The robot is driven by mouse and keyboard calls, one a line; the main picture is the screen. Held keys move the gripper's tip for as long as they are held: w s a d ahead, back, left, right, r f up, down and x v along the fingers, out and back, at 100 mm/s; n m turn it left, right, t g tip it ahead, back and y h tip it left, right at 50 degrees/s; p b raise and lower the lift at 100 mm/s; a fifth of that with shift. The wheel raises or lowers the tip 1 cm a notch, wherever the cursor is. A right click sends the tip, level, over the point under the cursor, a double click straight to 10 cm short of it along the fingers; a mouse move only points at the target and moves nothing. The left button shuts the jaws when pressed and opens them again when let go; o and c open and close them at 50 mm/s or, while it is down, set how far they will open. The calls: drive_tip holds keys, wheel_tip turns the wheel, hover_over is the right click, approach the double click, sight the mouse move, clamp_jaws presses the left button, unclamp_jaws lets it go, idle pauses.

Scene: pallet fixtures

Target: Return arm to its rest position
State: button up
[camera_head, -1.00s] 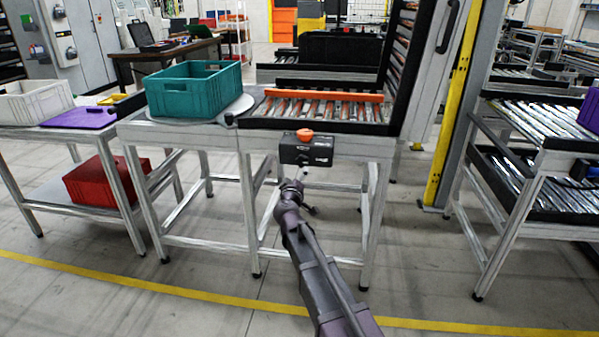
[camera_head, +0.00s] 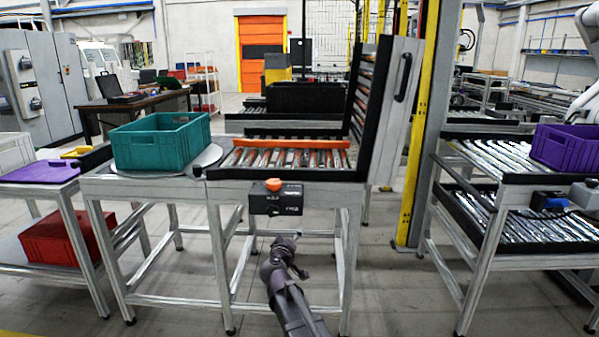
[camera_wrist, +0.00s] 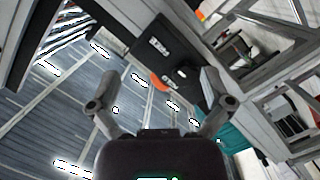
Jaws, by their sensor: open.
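My gripper (camera_head: 297,250) is in front of the metal roller table (camera_head: 190,188), below its top. In the wrist view my gripper (camera_wrist: 160,95) shows two fingers spread apart with nothing between them. A black control box (camera_head: 277,200) with an orange button (camera_head: 273,184) hangs on the table's front edge, above my gripper in the head view. The box also shows beyond the fingers in the wrist view (camera_wrist: 168,62). My arm reaches up from the bottom of the head view.
A teal crate (camera_head: 160,143) stands on a round plate on the table. A red crate (camera_head: 66,237) is on the lower shelf at left. A yellow post (camera_head: 415,140) and a roller rack with a purple crate (camera_head: 566,147) stand at right. Floor between is clear.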

drive_tip(key=s+d+f+m+g+h, duration=0.1)
drive_tip(key=s+d+f+m+g, duration=0.3)
drive_tip(key=d, duration=0.5)
drive_tip(key=s+d+f+m+g+h, duration=0.2)
drive_tip(key=s+d+f+g, duration=0.2)
drive_tip(key=s+d+f, duration=0.4)
drive_tip(key=s+d+f+g+y, duration=0.2)
drive_tip(key=s+g+y, duration=0.15)
drive_tip(key=s, duration=0.45)
drive_tip(key=s+d+f+g+y, duration=0.25)
drive_tip(key=s+g, duration=0.25)
drive_tip(key=s, duration=0.4)
wheel_tip(320, 180, up, 28)
drive_tip(key=p, duration=2.7)
drive_tip(key=shift+w+a+f+m, duration=0.2)
drive_tip(key=shift+a+m, duration=0.1)
drive_tip(key=shift+m, duration=0.1)
